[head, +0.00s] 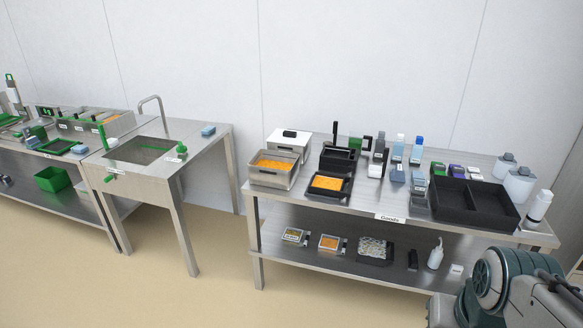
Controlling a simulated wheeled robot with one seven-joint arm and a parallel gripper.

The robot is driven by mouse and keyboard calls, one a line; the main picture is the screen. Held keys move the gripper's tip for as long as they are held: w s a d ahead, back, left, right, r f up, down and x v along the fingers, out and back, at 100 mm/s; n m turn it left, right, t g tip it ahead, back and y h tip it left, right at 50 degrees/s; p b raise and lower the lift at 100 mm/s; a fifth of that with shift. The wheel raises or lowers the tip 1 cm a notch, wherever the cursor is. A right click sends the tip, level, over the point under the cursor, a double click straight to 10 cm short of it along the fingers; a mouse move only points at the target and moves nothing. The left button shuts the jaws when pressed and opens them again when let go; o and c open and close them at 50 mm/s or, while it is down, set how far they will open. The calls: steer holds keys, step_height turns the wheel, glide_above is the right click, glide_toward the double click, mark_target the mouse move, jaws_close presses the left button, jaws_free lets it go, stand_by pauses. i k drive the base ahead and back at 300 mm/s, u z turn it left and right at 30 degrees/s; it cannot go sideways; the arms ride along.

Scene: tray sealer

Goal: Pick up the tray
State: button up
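A black tray (315,195) with orange contents lies on the steel table marked "Goods" (350,204). Left of it stands a metal container (272,180) with orange contents. A large black tray with two empty-looking compartments (472,206) lies toward the table's right. Smaller trays with orange or yellow contents sit on the lower shelf, among them one in the middle (328,248). The view does not settle which one is the tray meant. Part of my arm shows at the bottom right, apart from all of these; my gripper is out of view.
Behind the black tray stand a black box (338,155), a white box (287,140) and several small bottles and packs. White jugs (519,183) and a white bottle (539,206) stand at the right end. A sink table (134,176) is to the left. The floor in front is clear.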

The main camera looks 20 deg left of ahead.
mark_target(326, 184)
steer(key=u, duration=0.4)
steer(key=i, duration=0.45)
steer(key=u, duration=0.9)
steer(key=i, duration=1.65)
steer(key=z, duration=0.9)
steer(key=i, duration=0.45)
steer(key=z, duration=0.45)
